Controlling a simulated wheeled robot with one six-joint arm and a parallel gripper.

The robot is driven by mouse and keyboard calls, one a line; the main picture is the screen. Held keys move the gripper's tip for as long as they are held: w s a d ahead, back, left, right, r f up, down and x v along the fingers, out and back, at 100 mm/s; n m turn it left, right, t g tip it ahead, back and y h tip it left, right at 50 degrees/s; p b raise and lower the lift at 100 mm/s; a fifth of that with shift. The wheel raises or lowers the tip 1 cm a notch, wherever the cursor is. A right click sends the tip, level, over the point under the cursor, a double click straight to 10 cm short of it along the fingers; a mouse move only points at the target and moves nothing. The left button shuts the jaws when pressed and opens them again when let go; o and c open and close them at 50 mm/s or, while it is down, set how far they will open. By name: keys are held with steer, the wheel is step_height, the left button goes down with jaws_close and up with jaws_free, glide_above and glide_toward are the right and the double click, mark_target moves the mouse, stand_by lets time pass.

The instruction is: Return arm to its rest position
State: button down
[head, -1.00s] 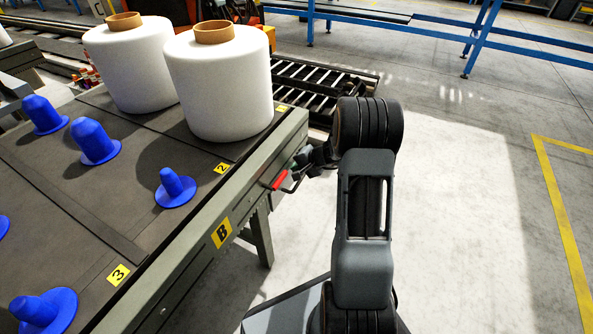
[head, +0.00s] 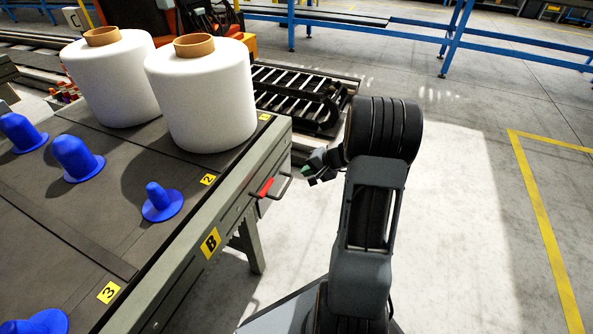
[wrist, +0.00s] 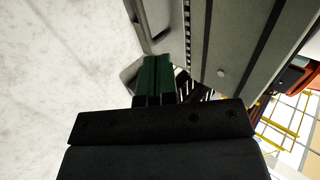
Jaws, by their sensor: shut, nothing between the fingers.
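Two white yarn bobbins (head: 205,100) (head: 112,82) with brown cores stand upright at the far end of the table, apart from my gripper.
The grey table (head: 190,262) has blue pegs (head: 162,203) and a red handle (head: 265,187) on its side. A roller conveyor (head: 297,95) lies behind. Pale open floor (head: 455,220) is to the right, with a yellow line (head: 540,230).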

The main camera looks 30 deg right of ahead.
steer(key=shift+p+v, duration=0.35)
steer(key=shift+v, duration=1)
steer(key=s+a+r+n+g+h+p, duration=0.1)
steer(key=s+a+r+p, duration=0.4)
steer(key=r+p, duration=0.6)
steer(key=s+a+r+n+g+h+p, duration=0.1)
steer(key=s+a+r+n+h+p, duration=0.2)
steer(key=r+p, duration=0.9)
steer(key=s+a+r+n+g+h+p, duration=0.1)
steer(key=s+a+r+n+p, duration=0.5)
steer(key=r, duration=1.9)
steer(key=s+a+p, duration=0.2)
steer(key=a+p, duration=0.3)
steer(key=p, duration=0.1)
steer(key=shift+s+g+h, duration=0.35)
steer(key=shift+g+h, duration=0.05)
steer(key=shift+a+r+n, duration=0.1)
steer(key=shift+n, duration=0.2)
